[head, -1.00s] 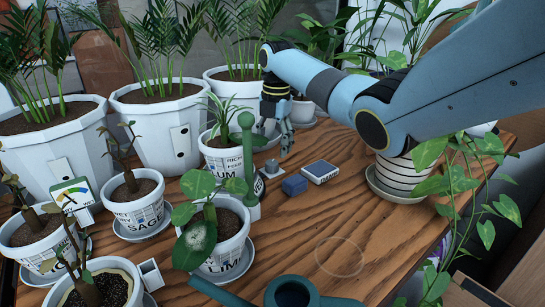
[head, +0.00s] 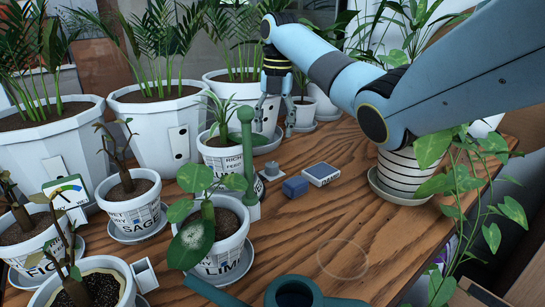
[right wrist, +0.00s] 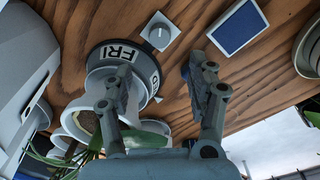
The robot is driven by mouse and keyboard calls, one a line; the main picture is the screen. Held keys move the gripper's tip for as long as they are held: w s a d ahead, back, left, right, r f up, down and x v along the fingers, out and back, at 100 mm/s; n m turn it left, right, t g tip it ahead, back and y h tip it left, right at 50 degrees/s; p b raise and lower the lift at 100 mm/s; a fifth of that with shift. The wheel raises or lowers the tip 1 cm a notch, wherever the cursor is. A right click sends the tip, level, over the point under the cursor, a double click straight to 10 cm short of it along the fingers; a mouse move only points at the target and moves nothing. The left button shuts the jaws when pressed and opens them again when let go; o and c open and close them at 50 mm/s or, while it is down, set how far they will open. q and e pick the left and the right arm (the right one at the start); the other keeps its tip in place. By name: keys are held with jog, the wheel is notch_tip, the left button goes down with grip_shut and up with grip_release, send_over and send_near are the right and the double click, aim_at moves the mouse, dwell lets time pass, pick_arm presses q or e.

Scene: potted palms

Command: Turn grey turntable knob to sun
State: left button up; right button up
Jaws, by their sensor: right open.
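A small grey knob (head: 270,166) stands on a square pale plate on the wooden table, just right of the green post. In the right wrist view a round grey knob (right wrist: 159,36) with a pale mark sits on its square plate, beyond my fingers. The word "sun" is not readable in either view. My right gripper (head: 274,124) is open and empty, behind and above the knob in the head view; in the wrist view its fingers (right wrist: 163,75) stand well apart, not touching the knob. My left gripper is not in view.
A dark round band (right wrist: 121,53) lettered "FRI" lies near one finger. The green post (head: 248,165) and several potted plants crowd the left. A blue block (head: 295,187) and a blue-topped box (head: 321,174) lie right of the knob.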

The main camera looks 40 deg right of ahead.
aim_at(272, 164)
jog(key=shift+n, duration=0.3)
jog(key=f+b, duration=0.1)
jog(key=f, duration=0.4)
jog(key=f+b, duration=0.1)
jog(key=f, duration=0.4)
jog(key=shift+w+a+f, duration=0.15)
jog(key=shift+w+f, duration=0.05)
jog(key=shift+f, duration=0.2)
jog(key=shift+c, duration=0.4)
